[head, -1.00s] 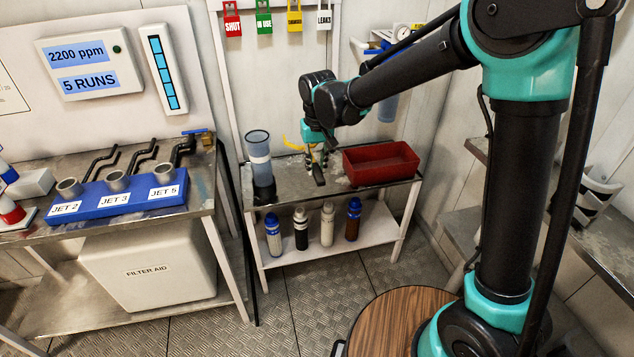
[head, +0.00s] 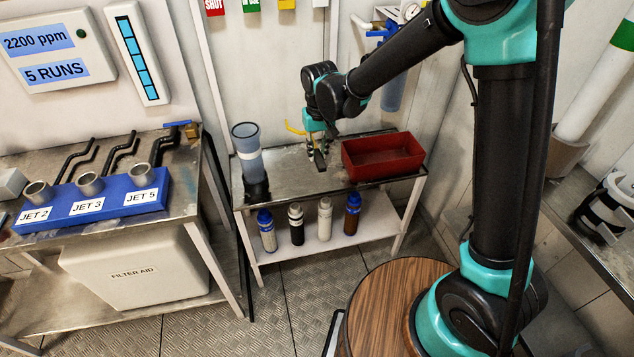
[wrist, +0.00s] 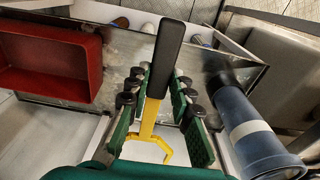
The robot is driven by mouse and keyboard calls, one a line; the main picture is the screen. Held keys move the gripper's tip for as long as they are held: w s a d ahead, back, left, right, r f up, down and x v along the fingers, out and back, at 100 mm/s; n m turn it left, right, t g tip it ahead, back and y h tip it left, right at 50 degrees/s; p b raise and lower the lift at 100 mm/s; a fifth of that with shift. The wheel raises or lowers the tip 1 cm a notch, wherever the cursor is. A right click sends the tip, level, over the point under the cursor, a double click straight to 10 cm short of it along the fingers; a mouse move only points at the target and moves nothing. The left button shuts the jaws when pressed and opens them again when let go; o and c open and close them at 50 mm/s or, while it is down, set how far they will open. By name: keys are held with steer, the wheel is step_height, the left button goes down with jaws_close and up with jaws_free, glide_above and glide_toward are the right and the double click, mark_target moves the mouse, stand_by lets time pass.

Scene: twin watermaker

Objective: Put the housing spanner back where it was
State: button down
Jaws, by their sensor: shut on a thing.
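The housing spanner (wrist: 151,112) is yellow with a long black handle and a hooked yellow end. In the wrist view it lies between the green-padded fingers of my gripper (wrist: 158,98), which is shut on it. In the head view my gripper (head: 316,146) is over the small metal stand (head: 285,172), between the blue housing and the red tray. The spanner's yellow end (head: 293,128) sticks out to its left and the black handle points down. Whether the handle touches the stand top cannot be told.
A blue cylindrical housing (head: 249,165) stands on the stand's left, and a red tray (head: 382,168) on its right. A bench with a blue jet block (head: 92,208) is at left.

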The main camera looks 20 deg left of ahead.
glide_toward(318, 193)
step_height(318, 193, down, 5)
steer(key=shift+w+a+f, duration=0.1)
steer(key=shift+a+f, duration=0.05)
steer(key=shift+f, duration=0.05)
steer(key=shift+f, duration=0.25)
steer(key=shift+f, duration=0.3)
stand_by(0.3)
steer(key=c, duration=1.3)
jaws_free()
steer(key=shift+c, duration=0.2)
steer(key=r, duration=1.3)
steer(key=shift+s+r, duration=0.1)
steer(key=shift+s, duration=0.25)
